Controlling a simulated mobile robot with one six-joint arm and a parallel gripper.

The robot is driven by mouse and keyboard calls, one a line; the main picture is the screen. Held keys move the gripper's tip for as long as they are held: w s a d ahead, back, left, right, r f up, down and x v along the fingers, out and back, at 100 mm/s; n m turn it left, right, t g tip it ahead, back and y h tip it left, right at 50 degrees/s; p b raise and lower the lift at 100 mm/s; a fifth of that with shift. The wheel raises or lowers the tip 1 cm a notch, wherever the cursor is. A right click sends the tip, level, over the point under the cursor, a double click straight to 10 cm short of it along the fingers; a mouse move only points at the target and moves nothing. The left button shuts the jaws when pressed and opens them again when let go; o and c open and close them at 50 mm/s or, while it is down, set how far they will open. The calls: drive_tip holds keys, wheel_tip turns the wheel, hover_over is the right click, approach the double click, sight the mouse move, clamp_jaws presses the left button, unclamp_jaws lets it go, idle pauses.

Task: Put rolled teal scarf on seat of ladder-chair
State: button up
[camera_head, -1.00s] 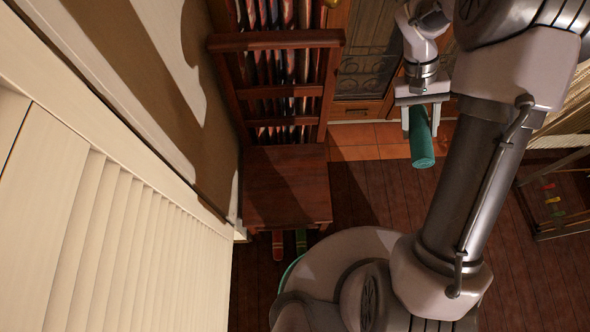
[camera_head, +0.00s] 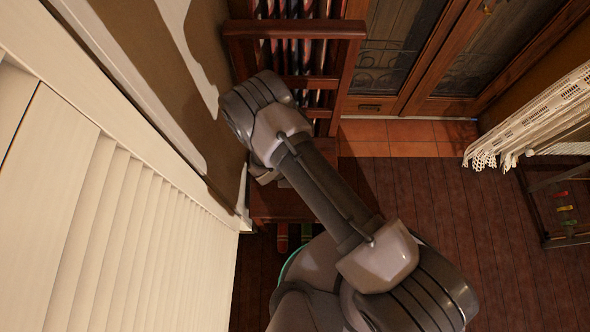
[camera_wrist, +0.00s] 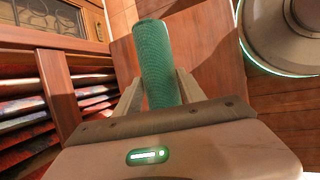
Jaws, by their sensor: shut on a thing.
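The rolled teal scarf (camera_wrist: 157,55) is a textured teal cylinder between the fingers of my gripper (camera_wrist: 159,84) in the wrist view. My gripper is shut on it, and its far end sticks out past the fingers. The reddish-brown wooden seat of the ladder-chair (camera_wrist: 213,50) lies behind and below the scarf in that view. I cannot tell whether the scarf touches it. In the head view the chair's slatted back (camera_head: 295,29) shows at the top. My arm covers most of the seat (camera_head: 282,207) and hides the gripper and scarf.
The white louvred wardrobe (camera_head: 115,235) runs along the left, close to the chair. A glazed wooden door (camera_head: 395,45) stands behind. A rack (camera_head: 565,200) and white fringed cloth (camera_head: 540,115) are at the right. The wooden floor (camera_head: 440,215) between is clear.

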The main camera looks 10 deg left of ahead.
wheel_tip(320, 180, down, 10)
drive_tip(key=b, duration=0.4)
drive_tip(key=shift+s, duration=0.1)
